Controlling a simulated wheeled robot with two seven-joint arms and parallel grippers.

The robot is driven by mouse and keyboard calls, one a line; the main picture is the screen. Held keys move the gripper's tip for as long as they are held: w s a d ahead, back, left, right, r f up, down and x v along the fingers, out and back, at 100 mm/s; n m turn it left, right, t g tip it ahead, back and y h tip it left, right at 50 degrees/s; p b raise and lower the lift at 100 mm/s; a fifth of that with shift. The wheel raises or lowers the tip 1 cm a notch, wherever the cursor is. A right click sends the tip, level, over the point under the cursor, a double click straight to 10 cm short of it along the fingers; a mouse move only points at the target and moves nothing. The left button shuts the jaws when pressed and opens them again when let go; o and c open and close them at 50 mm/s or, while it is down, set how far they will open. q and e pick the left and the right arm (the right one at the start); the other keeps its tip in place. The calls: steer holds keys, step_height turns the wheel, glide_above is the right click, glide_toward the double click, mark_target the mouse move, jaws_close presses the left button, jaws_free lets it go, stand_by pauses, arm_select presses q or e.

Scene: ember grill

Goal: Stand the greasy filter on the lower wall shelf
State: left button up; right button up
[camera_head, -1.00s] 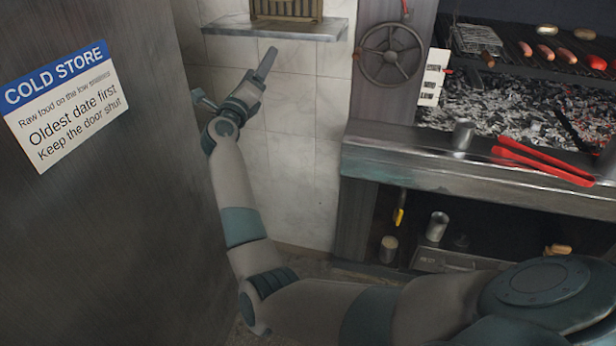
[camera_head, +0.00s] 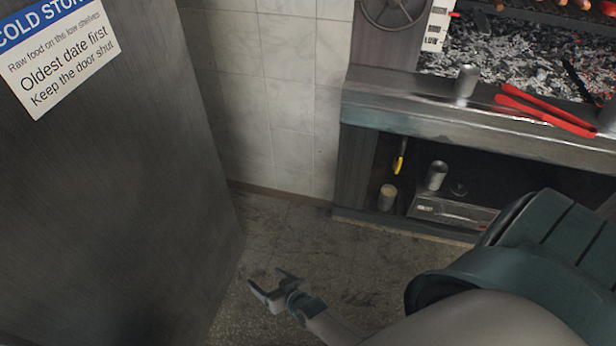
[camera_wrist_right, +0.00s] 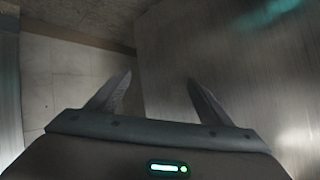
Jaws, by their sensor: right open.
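My right gripper (camera_head: 268,283) is low over the floor in the head view, in front of the tiled wall and beside the cold store door. Its two fingers are apart with nothing between them. The right wrist view also shows the open, empty jaws (camera_wrist_right: 160,82), with a pale wall and a brushed metal surface beyond. The greasy filter and the lower wall shelf are outside both current views. My left gripper is not in view.
The steel cold store door (camera_head: 130,190) with its sign stands at left. The grill counter (camera_head: 400,105) at right holds red tongs (camera_head: 545,110) and a metal cup (camera_head: 466,82). Below is a dark recess with cans. The floor (camera_head: 290,235) between is clear.

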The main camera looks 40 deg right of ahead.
steer(key=s+f+n+g, duration=0.2)
steer(key=s+f, duration=0.4)
steer(key=s, duration=0.4)
steer(key=s+f+n+g, duration=0.2)
steer(key=s+f, duration=0.4)
steer(key=s, duration=0.5)
steer(key=shift+s+n+g, duration=0.3)
steer(key=shift+g, duration=0.1)
